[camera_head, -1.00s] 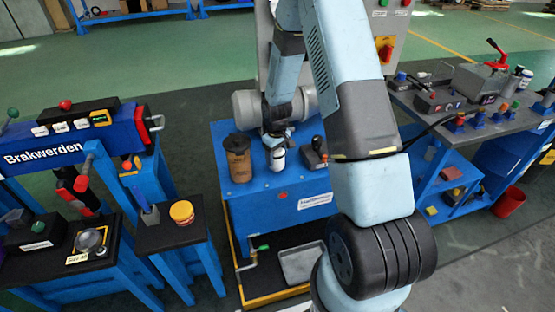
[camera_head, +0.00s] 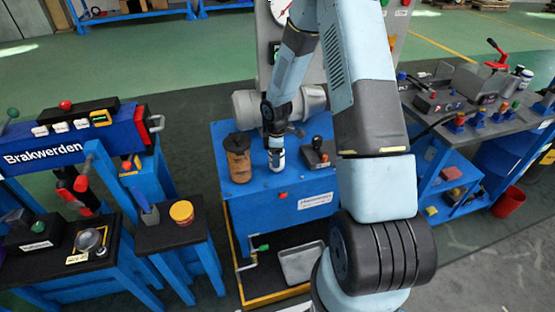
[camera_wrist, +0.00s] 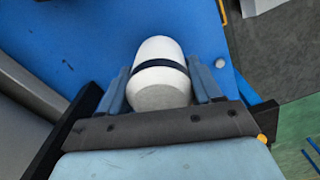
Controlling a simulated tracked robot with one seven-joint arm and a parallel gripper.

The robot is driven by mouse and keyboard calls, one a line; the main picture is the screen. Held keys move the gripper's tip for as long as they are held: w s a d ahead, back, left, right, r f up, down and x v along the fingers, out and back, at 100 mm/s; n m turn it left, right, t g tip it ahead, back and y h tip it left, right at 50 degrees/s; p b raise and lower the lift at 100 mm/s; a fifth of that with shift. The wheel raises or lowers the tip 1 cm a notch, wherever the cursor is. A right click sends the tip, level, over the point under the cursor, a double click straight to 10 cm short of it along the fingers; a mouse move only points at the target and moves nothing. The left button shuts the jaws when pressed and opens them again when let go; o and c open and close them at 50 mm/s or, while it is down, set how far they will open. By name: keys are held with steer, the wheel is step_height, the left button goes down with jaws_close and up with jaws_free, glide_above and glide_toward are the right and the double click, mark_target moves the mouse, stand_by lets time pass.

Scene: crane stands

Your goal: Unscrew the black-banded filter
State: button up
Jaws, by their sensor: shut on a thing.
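The black-banded filter (camera_head: 277,160) is a white cylinder on top of the blue crane stand, right of a brown filter. In the wrist view the white filter (camera_wrist: 159,68) with its dark band lies between the two fingers. My gripper (camera_head: 274,146) points down at it from above. In the wrist view my gripper (camera_wrist: 163,85) has one finger on each side of the filter and is shut on it. The filter's foot and any thread are hidden.
The brown canister filter (camera_head: 238,160) stands close on the left. A small black lever box (camera_head: 318,154) stands on the right of the blue stand (camera_head: 290,205). A grey cylindrical housing is behind my gripper. A grey tray (camera_head: 300,262) lies below the stand.

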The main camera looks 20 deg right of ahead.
steer(key=shift+n, duration=0.7)
steer(key=n, duration=0.2)
steer(key=shift+n, duration=1.5)
steer(key=shift+n, duration=0.8)
steer(key=n, duration=0.3)
steer(key=shift+n, duration=0.3)
